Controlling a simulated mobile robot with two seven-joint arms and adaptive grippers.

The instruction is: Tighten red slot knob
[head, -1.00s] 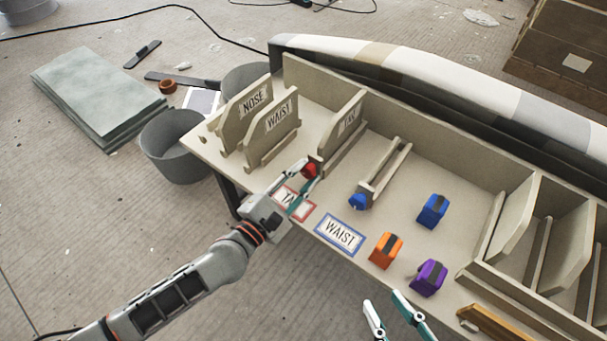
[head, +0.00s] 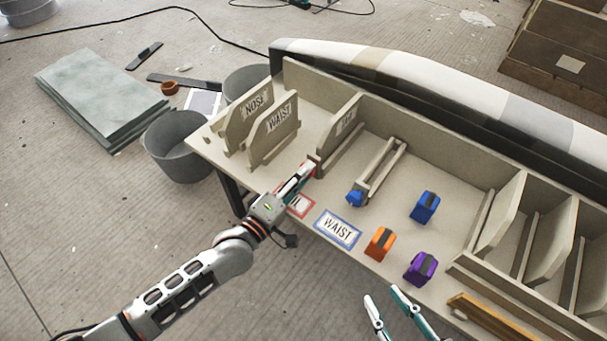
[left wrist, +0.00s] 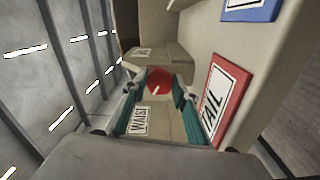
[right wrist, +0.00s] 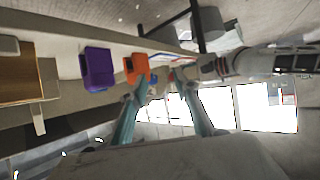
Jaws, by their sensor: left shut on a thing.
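The red knob (left wrist: 158,80) is round with a pale line across its face, and sits at the front end of the slot holding the TAIL board (head: 345,122). My left gripper (head: 305,172) is shut on the red knob, with one finger on each side in the left wrist view (left wrist: 160,90). In the head view the fingers mostly hide the knob. The red-bordered TAIL card (head: 300,207) lies at the table edge, partly under the gripper. My right gripper (head: 383,297) is open and empty in front of the table; its spread fingers show in the right wrist view (right wrist: 165,92).
An empty slot (head: 382,172) with a blue knob (head: 355,198) stands to the right. Blue (head: 425,207), orange (head: 380,243) and purple (head: 420,268) blocks lie further right. NOSE (head: 245,115) and WAIST (head: 275,128) boards stand at left. A WAIST card (head: 338,229) lies in front.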

